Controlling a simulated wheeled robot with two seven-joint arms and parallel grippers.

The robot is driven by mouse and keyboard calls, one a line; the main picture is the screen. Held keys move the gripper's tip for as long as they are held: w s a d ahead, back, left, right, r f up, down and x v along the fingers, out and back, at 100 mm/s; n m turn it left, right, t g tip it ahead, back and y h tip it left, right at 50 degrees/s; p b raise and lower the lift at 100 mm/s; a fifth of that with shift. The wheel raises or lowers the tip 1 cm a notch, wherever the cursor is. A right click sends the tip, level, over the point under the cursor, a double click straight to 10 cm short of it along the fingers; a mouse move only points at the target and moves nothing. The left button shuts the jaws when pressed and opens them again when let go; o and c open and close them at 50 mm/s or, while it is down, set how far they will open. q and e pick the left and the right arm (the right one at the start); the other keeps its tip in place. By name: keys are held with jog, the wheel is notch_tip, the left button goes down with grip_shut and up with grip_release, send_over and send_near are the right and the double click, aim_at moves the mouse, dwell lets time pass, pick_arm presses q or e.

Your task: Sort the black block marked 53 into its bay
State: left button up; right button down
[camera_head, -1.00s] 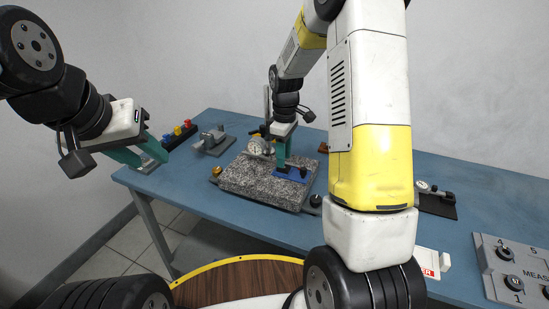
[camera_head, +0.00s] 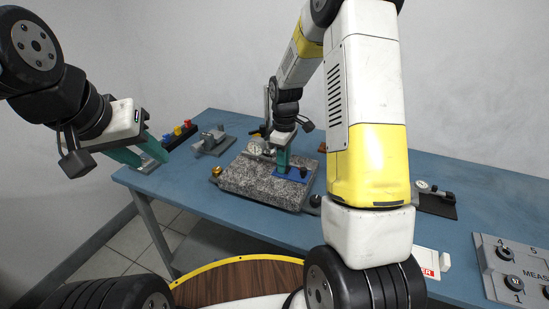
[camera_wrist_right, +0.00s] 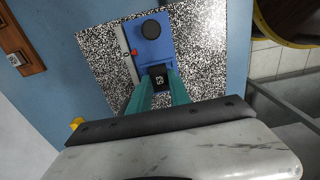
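The black block marked 53 (camera_wrist_right: 158,79) shows in the right wrist view at the near end of a blue fixture (camera_wrist_right: 152,40). My right gripper (camera_wrist_right: 159,86) has its teal fingertips on either side of the block and appears shut on it. Whether the block rests on the fixture or is slightly above it I cannot tell. In the head view my right gripper (camera_head: 282,164) points down at the blue fixture (camera_head: 297,174) on the granite plate, and the block is hidden. My left gripper (camera_head: 140,157) is open and empty beyond the table's left end.
The speckled granite plate (camera_head: 262,187) lies on the blue table (camera_head: 230,218). A dial gauge (camera_head: 255,148) and a grey device (camera_head: 211,142) stand nearby. A dark rack with coloured pieces (camera_head: 180,135) is at the back left. A grey numbered panel (camera_head: 515,268) lies at the right.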

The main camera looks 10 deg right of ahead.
jog(key=shift+r, duration=2.5)
